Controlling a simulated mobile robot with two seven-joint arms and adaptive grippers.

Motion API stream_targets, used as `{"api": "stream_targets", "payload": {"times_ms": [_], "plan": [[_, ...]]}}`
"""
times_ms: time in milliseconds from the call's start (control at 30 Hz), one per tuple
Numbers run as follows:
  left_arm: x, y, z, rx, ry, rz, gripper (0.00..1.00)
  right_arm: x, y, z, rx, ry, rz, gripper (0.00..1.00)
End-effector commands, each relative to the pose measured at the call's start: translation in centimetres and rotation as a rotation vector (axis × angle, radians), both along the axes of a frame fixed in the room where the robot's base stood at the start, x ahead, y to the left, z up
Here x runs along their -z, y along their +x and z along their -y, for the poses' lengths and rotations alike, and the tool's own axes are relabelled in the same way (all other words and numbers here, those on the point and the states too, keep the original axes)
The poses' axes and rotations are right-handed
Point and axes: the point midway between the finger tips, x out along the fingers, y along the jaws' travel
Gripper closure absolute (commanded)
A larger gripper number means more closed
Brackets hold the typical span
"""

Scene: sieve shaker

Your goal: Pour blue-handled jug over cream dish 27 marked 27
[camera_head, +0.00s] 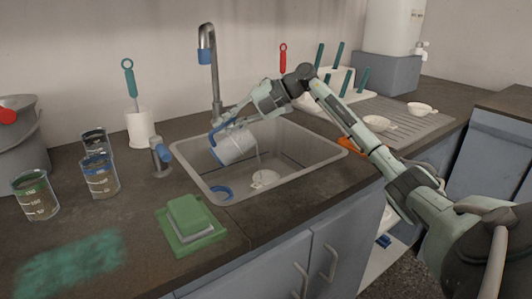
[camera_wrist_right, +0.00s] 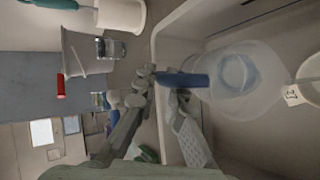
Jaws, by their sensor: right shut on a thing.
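My right gripper (camera_head: 222,124) is shut on the blue handle of the jug (camera_head: 234,146) and holds it tilted above the sink. In the wrist view the handle (camera_wrist_right: 184,80) lies between the fingers (camera_wrist_right: 165,84), and the pale, see-through jug body (camera_wrist_right: 238,84) extends right. The cream dish (camera_head: 264,178) sits low in the sink, below the jug's lip. In the wrist view the dish (camera_wrist_right: 311,80) is cut off at the right edge, with a tag reading 27 (camera_wrist_right: 292,95). My left gripper is not in view.
The tap (camera_head: 208,62) stands behind. Two pale dishes (camera_head: 377,123) (camera_head: 419,108) are on the drainboard. Beakers (camera_head: 100,178) and a green block (camera_head: 190,217) stand left.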

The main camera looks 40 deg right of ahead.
Motion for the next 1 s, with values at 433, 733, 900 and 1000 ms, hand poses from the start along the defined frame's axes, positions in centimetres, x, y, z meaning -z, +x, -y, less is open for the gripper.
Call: {"api": "stream_targets", "payload": {"times_ms": [433,733,900,1000], "plan": [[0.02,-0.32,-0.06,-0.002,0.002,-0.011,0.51,-0.35,-0.07,0.30,0.001,0.032,0.011,1.00],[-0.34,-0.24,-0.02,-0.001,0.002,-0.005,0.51,-0.53,-0.14,0.48,0.000,0.054,0.018,1.00],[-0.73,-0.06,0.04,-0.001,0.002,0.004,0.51,-0.62,-0.17,0.60,0.000,0.065,0.021,1.00],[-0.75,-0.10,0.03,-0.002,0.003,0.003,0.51,-0.69,-0.19,0.66,0.000,0.073,0.023,1.00]]}}
